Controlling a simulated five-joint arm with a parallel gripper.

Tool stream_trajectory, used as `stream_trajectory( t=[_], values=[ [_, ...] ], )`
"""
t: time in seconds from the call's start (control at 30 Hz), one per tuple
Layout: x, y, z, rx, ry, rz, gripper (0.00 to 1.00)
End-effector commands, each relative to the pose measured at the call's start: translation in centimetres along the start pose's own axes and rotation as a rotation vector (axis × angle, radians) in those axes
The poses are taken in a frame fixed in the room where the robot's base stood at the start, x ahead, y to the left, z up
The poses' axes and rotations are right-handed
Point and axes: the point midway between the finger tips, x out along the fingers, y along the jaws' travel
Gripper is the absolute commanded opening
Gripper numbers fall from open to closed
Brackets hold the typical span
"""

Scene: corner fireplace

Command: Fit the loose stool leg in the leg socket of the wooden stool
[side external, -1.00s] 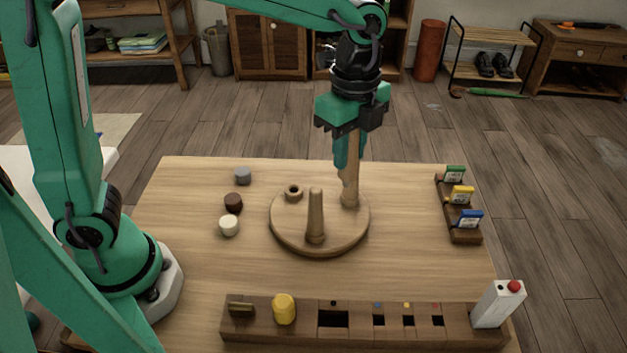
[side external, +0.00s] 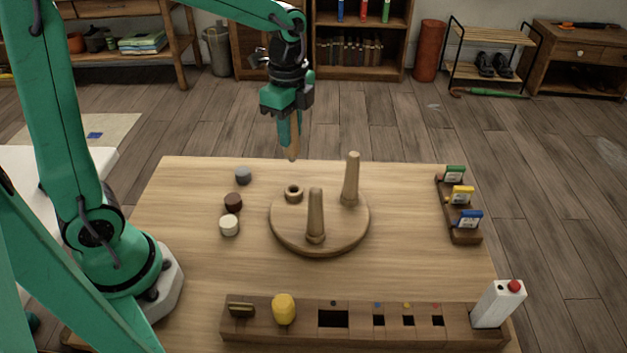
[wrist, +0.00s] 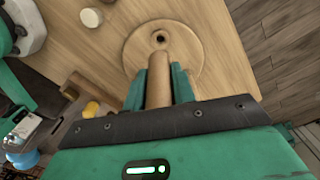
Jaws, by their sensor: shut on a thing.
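The wooden stool seat (side external: 335,238) lies upside down on the table. Two legs stand upright on it, one at the front (side external: 315,215) and one at the back right (side external: 350,180). The leg socket (side external: 293,191) is an empty ring at its back left; in the wrist view its dark hole (wrist: 160,39) shows ahead of the fingers. My gripper (side external: 289,138) is shut on the loose stool leg (side external: 292,154), which points down, nearly upright. Its tip is above and behind the socket, apart from it. The leg also shows between the fingers in the wrist view (wrist: 158,82).
Grey (side external: 243,175), dark brown (side external: 233,202) and white (side external: 228,226) round pieces sit left of the seat. A rack with coloured labelled items (side external: 461,212) stands at the right. A slotted wooden block (side external: 360,335) runs along the front, with a yellow knob (side external: 284,309).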

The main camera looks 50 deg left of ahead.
Motion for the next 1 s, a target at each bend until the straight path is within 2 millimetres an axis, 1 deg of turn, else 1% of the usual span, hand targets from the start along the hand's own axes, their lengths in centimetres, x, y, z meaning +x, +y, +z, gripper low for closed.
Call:
stream_trajectory(
  t=[0.03,0.13,0.67,1.0],
  values=[
    [0.5,0.0,0.0,0.000,0.000,0.001,0.07],
    [1.0,0.0,0.0,0.000,0.000,-0.001,0.07],
    [1.3,0.0,0.0,0.000,0.001,-0.002,0.07],
    [2.8,0.0,0.0,0.000,0.000,-0.001,0.07]
  ],
)
